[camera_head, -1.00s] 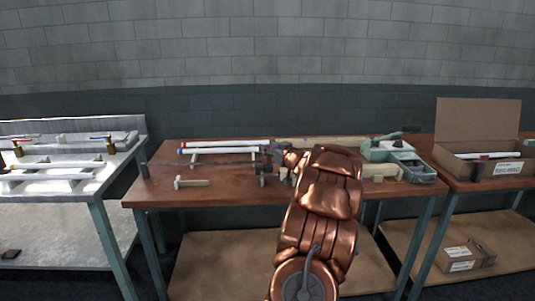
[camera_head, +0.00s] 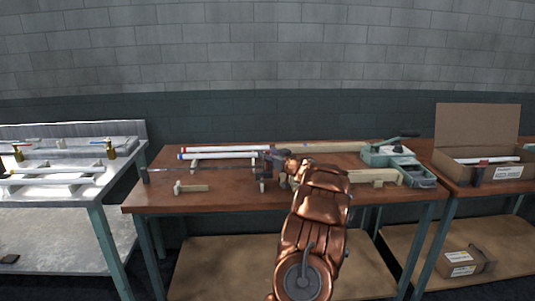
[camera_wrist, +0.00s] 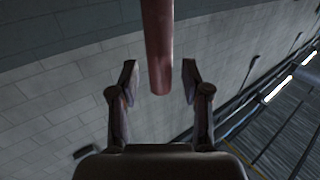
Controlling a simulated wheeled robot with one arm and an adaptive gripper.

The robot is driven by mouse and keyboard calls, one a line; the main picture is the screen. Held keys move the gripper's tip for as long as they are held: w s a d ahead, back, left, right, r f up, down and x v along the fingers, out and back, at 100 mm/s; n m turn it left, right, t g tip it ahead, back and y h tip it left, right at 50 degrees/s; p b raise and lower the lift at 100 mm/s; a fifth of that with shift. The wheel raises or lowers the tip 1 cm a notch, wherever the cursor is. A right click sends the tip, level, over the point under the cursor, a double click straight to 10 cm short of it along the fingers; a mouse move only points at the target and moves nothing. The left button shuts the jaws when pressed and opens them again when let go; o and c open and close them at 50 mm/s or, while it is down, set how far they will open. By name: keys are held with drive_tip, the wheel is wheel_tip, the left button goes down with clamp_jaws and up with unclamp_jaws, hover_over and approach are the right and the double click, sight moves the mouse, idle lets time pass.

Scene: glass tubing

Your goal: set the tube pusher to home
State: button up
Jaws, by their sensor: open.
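The bench in the middle carries a long thin dark rod (camera_head: 215,168), which runs left to right and looks like part of the tube pusher. My gripper (camera_head: 264,163) is at its right end, above the middle of the bench. In the wrist view my gripper (camera_wrist: 160,80) is open, with a finger on each side. A reddish-brown round bar (camera_wrist: 158,50) comes down from the top and its end lies between the fingertips, with a gap on both sides. I cannot tell whether this bar is the pusher's handle. My wrist hides part of the rig.
White tubes (camera_head: 225,153) with coloured ends lie on supports behind the rod. A small wooden block piece (camera_head: 192,187) lies in front. A green machine (camera_head: 395,157) with a lever stands at the right. An open cardboard box (camera_head: 480,150) is further right.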

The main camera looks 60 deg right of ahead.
drive_tip(key=shift+w, duration=0.25)
drive_tip(key=shift+c, duration=0.4)
clamp_jaws()
